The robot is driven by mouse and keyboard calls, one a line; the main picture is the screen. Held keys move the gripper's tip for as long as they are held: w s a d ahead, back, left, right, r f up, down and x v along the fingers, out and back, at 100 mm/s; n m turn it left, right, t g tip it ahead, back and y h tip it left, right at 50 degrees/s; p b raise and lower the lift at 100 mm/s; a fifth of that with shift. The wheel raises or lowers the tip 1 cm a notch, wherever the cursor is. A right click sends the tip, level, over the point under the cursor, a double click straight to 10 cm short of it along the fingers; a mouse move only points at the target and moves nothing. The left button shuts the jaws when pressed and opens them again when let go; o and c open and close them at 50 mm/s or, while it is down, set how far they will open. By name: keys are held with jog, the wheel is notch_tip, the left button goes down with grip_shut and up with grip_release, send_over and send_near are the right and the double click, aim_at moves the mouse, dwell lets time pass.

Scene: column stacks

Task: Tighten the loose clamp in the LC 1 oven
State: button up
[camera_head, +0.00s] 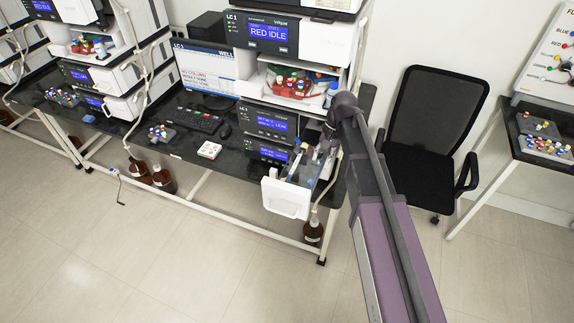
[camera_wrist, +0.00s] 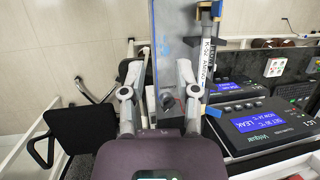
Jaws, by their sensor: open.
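The LC 1 oven is the pulled-out drawer with a white front (camera_head: 286,198), low in the middle stack in the head view. In the wrist view a column with a white printed label (camera_wrist: 208,62) stands at the right finger. A blue piece (camera_wrist: 213,111) sits below it, and a dark round part (camera_wrist: 194,91) lies beside the finger. I cannot tell which part is the loose clamp. My gripper (camera_wrist: 160,72) is open, its fingers on either side of a blue-grey panel (camera_wrist: 168,35). In the head view its fingers are small among the drawer's fittings.
A black chair (camera_head: 432,125) stands right of the stack. A keyboard (camera_head: 193,118) and a white vial tray (camera_head: 209,149) lie on the dark bench. The floor in front is clear.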

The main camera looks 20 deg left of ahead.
aim_at(287, 181)
jog(key=a+r+g+p, duration=0.1)
jog(key=a+r+p, duration=0.1)
jog(key=a+r, duration=0.2)
jog(key=a, duration=0.3)
jog(key=shift+w+r, duration=0.25)
jog(key=shift+f, duration=0.15)
jog(key=b+x, duration=1.2)
jog(key=x, duration=0.1)
jog(key=shift+s+a+f, duration=0.2)
dwell(0.3)
jog(key=shift+c, duration=0.2)
grip_shut()
